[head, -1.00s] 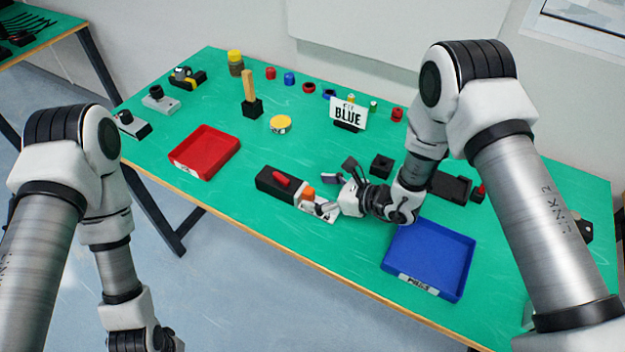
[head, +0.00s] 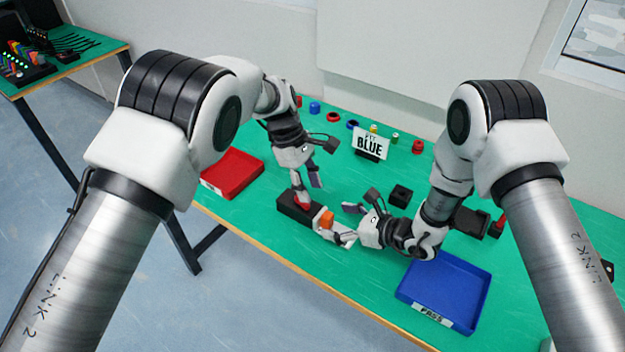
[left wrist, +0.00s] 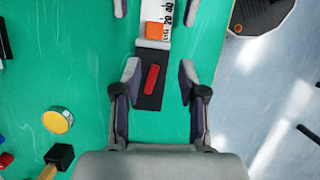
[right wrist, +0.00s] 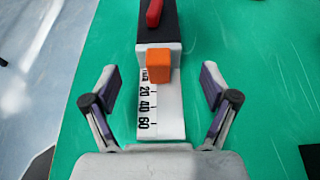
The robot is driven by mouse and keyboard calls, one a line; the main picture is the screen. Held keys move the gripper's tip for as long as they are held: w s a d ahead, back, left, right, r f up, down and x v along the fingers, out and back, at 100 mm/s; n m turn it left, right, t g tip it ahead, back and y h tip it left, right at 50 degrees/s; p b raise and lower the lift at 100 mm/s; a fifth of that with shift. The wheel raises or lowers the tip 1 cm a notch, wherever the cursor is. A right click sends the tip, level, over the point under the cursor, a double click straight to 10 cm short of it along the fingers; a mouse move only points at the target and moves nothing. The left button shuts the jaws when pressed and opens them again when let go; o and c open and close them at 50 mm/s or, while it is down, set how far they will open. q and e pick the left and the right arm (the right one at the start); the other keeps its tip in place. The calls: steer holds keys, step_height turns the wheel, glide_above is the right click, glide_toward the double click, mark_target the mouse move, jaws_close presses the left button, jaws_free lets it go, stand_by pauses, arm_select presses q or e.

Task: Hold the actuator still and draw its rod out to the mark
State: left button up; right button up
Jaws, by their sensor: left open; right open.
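The actuator is a black block (left wrist: 148,94) with a red bar (left wrist: 152,78) on top, lying on the green table. An orange block (right wrist: 158,64) sits at its end, over a white scale strip (right wrist: 170,115) with the marks 20, 40 and 60. My left gripper (head: 307,192) is open above the black block; in the left wrist view its fingers (left wrist: 160,72) stand on either side of the block, apart from it. My right gripper (head: 350,224) is open at the scale end; in the right wrist view its fingers (right wrist: 157,78) flank the strip and orange block without touching.
A blue tray (head: 482,300) is at the right front and a red tray (head: 240,165) at the left. A small black block (head: 400,195) lies behind my right gripper. Several small coloured parts line the back.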

mark_target(313, 215)
steer(key=x, duration=0.7)
steer(key=shift+w+a+f, duration=0.15)
steer(key=shift+a+f, duration=0.05)
steer(key=shift+a, duration=0.15)
jaws_close()
stand_by(1.0)
